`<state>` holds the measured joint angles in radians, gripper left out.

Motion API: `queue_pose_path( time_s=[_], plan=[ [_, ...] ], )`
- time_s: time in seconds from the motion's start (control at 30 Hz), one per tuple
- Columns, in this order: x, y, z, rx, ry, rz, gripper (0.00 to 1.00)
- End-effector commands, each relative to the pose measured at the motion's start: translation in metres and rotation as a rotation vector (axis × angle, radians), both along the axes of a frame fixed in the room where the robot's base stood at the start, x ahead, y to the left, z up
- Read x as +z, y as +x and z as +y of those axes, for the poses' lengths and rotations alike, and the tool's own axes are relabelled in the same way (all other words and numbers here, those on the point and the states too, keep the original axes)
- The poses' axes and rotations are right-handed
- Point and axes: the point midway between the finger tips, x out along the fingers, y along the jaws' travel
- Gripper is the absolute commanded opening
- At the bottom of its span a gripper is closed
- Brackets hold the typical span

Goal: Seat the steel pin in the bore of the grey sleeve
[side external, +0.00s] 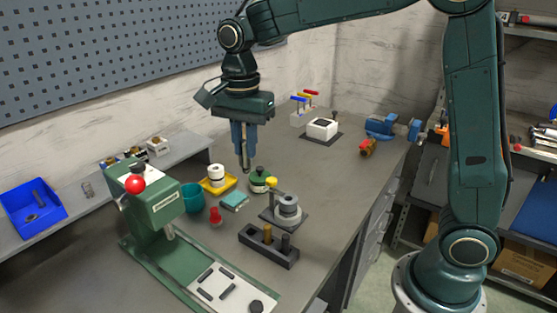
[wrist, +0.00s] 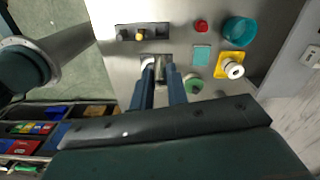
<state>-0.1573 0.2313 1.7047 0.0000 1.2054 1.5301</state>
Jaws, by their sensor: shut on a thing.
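My gripper (side external: 244,148) points straight down above the bench, shut on a slim steel pin (side external: 245,164). The pin hangs upright below the fingers, its lower end above the bench. The grey sleeve (side external: 288,207) stands upright on a dark square plate (side external: 272,218), to the right of and nearer the camera than the pin; the two are apart. In the wrist view my fingers (wrist: 161,78) reach up the picture with the pin (wrist: 169,72) between them. The sleeve is partly hidden there behind the fingers, and its bore cannot be made out.
A green-based round item (side external: 260,181) stands close beside the pin. A dark rack (side external: 268,246) with upright posts lies in front of the sleeve. A yellow tray (side external: 218,183), teal cup (side external: 192,197) and green press (side external: 150,205) are left.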

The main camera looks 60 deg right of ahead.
Motion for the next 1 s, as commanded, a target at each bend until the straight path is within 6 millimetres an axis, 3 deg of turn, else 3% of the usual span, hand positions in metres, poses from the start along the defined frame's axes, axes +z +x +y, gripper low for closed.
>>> queue_pose_path(
  time_s=[0.47, 1.0],
  plan=[
    [-0.014, 0.005, -0.005, 0.101, -0.001, 0.003, 0.0],
    [-0.076, 0.025, -0.027, 0.595, 0.0, 0.003, 0.0]
  ],
)
